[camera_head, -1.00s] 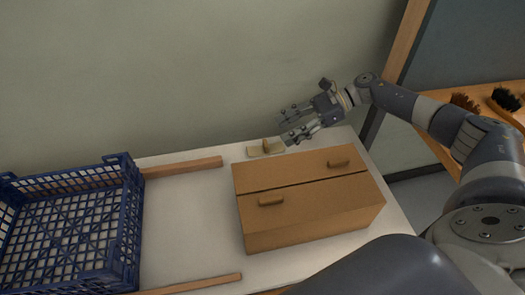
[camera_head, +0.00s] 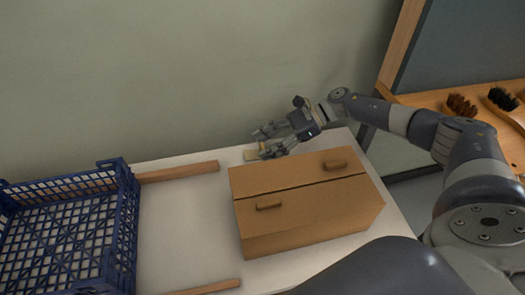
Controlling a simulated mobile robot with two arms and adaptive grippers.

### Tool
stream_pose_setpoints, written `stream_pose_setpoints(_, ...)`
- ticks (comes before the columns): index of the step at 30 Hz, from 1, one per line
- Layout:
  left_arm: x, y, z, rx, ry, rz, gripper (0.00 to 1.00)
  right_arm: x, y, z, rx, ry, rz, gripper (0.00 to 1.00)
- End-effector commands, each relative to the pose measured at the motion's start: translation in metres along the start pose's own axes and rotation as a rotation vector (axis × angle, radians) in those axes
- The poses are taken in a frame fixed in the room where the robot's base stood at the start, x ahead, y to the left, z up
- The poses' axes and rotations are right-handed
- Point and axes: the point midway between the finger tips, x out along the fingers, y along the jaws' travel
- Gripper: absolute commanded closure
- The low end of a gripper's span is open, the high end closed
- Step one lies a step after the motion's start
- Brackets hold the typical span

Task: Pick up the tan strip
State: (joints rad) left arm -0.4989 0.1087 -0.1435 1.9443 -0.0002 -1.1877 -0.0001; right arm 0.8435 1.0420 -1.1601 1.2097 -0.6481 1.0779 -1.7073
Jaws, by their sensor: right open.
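A small pale tan piece (camera_head: 250,155) lies on the white table behind the brown box, near the wall. My right gripper (camera_head: 262,144) is open, with its fingertips right at this piece and covering much of it. A small brown upright part on the piece is mostly hidden by the fingers. I cannot tell whether the fingers touch it. My left gripper is not in view.
The brown box (camera_head: 300,215) with two small raised bars on top stands just in front of my right gripper. A blue crate (camera_head: 125,230) stands at the left. Wooden rails (camera_head: 180,172) lie on the white table (camera_head: 185,225). Brushes (camera_head: 462,105) lie on a wooden surface at the right.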

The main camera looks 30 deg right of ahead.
Motion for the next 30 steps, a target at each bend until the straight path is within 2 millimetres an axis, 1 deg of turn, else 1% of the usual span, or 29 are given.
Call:
stream_pose_setpoints(1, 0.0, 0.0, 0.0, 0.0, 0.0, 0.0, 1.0, 0.0, 0.0, 0.0, 0.0, 0.0, 0.0, 0.51)
stream_pose_setpoints(3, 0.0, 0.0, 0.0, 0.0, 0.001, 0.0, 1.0, 0.0, 0.0, 0.0, 0.0, 0.0, 0.0, 0.64)
stream_pose_setpoints(5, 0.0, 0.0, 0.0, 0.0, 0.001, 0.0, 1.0, 0.0, 0.0, 0.0, 0.0, 0.0, 0.0, 0.74)
stream_pose_setpoints(6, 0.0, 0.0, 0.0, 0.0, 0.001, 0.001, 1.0, 0.0, 0.0, 0.0, 0.0, 0.0, 0.0, 0.81)
stream_pose_setpoints(7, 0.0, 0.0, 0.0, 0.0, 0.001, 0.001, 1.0, 0.0, 0.0, 0.0, 0.0, 0.0, 0.0, 0.82)
stream_pose_setpoints(16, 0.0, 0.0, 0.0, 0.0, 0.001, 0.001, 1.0, -0.001, 0.0, 0.0, 0.001, 0.0, 0.0, 0.83)
stream_pose_setpoints(19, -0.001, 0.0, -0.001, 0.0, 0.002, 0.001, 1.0, -0.003, 0.0, 0.005, 0.0, 0.0, 0.0, 0.83)
stream_pose_setpoints(21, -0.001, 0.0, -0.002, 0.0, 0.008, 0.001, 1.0, -0.008, -0.001, 0.013, -0.002, 0.0, -0.002, 0.83)
stream_pose_setpoints(22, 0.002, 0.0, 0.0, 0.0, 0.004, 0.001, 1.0, -0.011, -0.001, 0.018, -0.003, -0.001, -0.002, 0.83)
stream_pose_setpoints(24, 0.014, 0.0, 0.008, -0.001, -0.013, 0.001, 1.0, -0.018, -0.001, 0.03, -0.004, -0.001, -0.003, 0.83)
stream_pose_setpoints(30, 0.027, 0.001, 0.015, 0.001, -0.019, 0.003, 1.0, -0.036, -0.001, 0.066, -0.004, -0.001, -0.001, 0.83)
